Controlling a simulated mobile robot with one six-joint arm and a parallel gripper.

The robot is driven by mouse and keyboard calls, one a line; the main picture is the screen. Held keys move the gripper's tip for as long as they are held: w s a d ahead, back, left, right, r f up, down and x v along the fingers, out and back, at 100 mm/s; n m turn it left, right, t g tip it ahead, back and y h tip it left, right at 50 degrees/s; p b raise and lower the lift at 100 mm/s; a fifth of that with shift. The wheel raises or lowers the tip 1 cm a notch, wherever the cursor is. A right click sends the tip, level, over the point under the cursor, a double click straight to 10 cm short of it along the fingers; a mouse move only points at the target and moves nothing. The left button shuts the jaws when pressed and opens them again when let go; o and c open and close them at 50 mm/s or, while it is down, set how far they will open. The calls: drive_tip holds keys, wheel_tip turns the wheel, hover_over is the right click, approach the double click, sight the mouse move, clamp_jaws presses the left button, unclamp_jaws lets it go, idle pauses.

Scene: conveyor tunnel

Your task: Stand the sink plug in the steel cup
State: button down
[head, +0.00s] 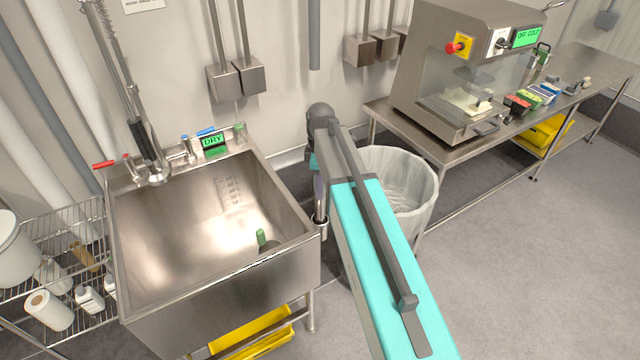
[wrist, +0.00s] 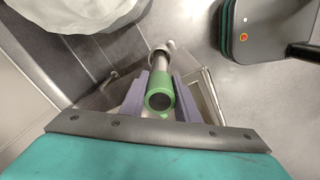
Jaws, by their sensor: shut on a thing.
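My gripper (wrist: 161,88) is shut on a green round piece (wrist: 160,98) with a dark end, seen nearly end-on between the purple-grey fingers; I take it for the sink plug. Its far end is hard to make out. A steel ringed part (wrist: 157,62) shows just beyond it. In the head view my gripper (head: 319,203) points down just outside the sink's right front corner. A steel cylinder (head: 320,229) with a rim is right below the fingers; it looks like the steel cup, but I cannot tell whether the plug is inside it.
The steel sink (head: 160,225) is left of my arm; a green upright piece (head: 262,238) stands in it near a dark round patch. A lined bin (head: 415,205) stands behind my arm. A steel bench (head: 450,150) with a machine is at right. Floor at right is clear.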

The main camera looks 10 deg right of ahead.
drive_tip(key=shift+f, duration=0.5)
drive_tip(key=c, duration=1.3)
unclamp_jaws()
drive_tip(key=shift+r, duration=0.1)
drive_tip(key=shift+r+b, duration=1.65)
drive_tip(key=shift+r, duration=5.2)
